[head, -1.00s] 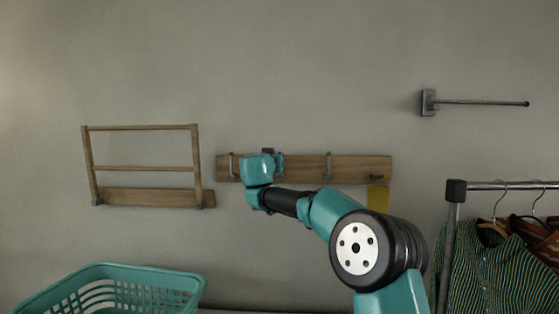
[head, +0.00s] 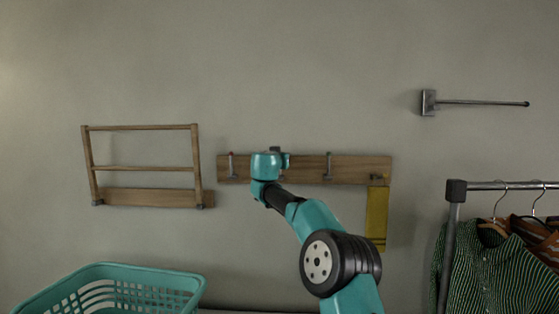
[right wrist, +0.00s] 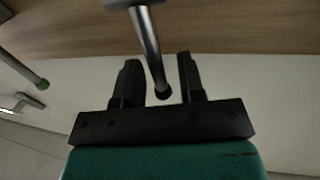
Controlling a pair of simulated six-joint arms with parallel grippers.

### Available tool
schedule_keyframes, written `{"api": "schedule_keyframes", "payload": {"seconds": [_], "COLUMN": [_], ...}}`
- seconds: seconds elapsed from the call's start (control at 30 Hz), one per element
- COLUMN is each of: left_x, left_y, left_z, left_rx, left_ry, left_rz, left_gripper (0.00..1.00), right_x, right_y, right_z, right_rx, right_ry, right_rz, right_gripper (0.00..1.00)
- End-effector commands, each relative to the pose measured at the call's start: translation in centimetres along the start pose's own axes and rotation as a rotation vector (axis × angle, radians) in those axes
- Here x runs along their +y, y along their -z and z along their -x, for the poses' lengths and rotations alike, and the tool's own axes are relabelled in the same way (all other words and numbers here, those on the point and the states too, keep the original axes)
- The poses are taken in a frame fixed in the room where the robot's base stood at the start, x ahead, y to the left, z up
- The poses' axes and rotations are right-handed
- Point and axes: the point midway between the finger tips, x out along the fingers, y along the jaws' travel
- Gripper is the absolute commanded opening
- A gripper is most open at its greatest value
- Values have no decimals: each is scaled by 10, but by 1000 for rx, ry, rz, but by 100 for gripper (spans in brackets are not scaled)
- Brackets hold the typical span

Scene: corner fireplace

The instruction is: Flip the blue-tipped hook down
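A wooden hook board (head: 305,170) is fixed to the wall. Its red-tipped hook (head: 231,164) and another hook (head: 328,166) point up. My right gripper (head: 277,153) is at the board between these two, hiding the hook there; its fingertips are hidden in the head view. In the right wrist view my right gripper (right wrist: 158,78) is open, with a metal hook (right wrist: 150,45) between its fingers, apparently without contact. That hook's tip looks dark; its blue colour cannot be made out. A green-tipped hook (right wrist: 22,68) is to the left. My left gripper is not in view.
A yellow cloth (head: 376,217) hangs below the right end hook (head: 377,177). A folding wooden rack (head: 148,196) is left, a wall rod (head: 480,103) upper right. A teal basket (head: 185,277) and a clothes rail (head: 456,190) stand lower down. Wall above the board is clear.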

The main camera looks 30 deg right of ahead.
Motion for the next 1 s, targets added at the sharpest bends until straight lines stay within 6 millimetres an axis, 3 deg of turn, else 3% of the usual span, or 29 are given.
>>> {"api": "schedule_keyframes", "payload": {"seconds": [0.17,0.53,1.0], "left_x": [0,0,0], "left_y": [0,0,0], "left_z": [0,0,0], "left_rx": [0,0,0], "left_ry": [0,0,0], "left_rz": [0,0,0], "left_gripper": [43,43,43], "right_x": [0,0,0], "right_y": [0,0,0], "right_z": [0,0,1], "right_rx": [0,0,4], "right_ry": [0,0,0], "right_rz": [0,0,0], "right_gripper": [36,1,0]}}
